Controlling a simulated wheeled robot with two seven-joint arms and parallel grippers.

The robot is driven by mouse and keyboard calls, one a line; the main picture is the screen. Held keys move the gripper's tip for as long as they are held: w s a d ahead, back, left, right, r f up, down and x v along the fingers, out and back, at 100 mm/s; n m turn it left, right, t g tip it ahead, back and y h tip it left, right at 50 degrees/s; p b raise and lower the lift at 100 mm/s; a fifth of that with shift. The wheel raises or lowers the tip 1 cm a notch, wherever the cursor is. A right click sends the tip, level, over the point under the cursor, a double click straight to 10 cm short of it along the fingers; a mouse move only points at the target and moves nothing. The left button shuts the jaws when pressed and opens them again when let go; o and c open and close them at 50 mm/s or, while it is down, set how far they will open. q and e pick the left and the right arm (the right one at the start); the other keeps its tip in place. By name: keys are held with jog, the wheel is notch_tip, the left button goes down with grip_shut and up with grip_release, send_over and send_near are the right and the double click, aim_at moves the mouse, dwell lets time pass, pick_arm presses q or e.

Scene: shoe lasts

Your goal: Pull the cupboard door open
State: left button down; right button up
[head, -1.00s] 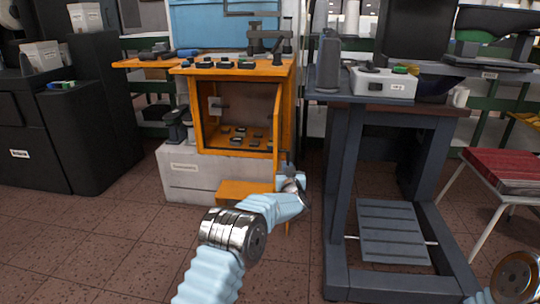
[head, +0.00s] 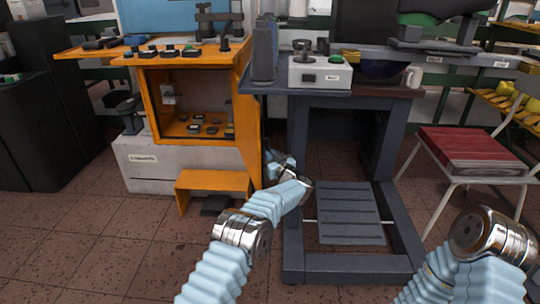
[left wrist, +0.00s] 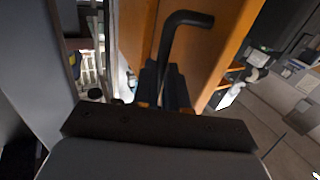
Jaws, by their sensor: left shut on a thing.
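The orange cupboard (head: 150,105) stands open at left centre in the head view, with several small dark parts inside. Its orange door (head: 248,125) stands out from the right side of the opening, seen nearly edge-on. In the left wrist view the door panel (left wrist: 217,50) carries a black bent handle (left wrist: 188,18). My left gripper (head: 280,168) is at the door's outer, lower part. Its dark fingers (left wrist: 165,88) are shut on the handle in the left wrist view. My right arm shows at lower right in the head view; its gripper is out of sight.
A grey workbench frame (head: 300,190) stands close to the right of the door and my left gripper. An orange step (head: 212,180) sits on the floor before the cupboard. A red-seated chair (head: 470,145) is at right. The tiled floor at front left is clear.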

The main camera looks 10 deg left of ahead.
pick_arm(q)
jog(key=shift+a+r, duration=0.1)
jog(key=shift+a, duration=0.15)
jog(key=c, duration=1.2)
grip_release()
jog(key=shift+w, duration=0.1)
jog(key=shift+o, duration=0.2)
jog(key=shift+d, duration=0.15)
jog(key=v, duration=1.3)
jog(key=shift+s, duration=0.4)
jog(key=shift+d, duration=0.1)
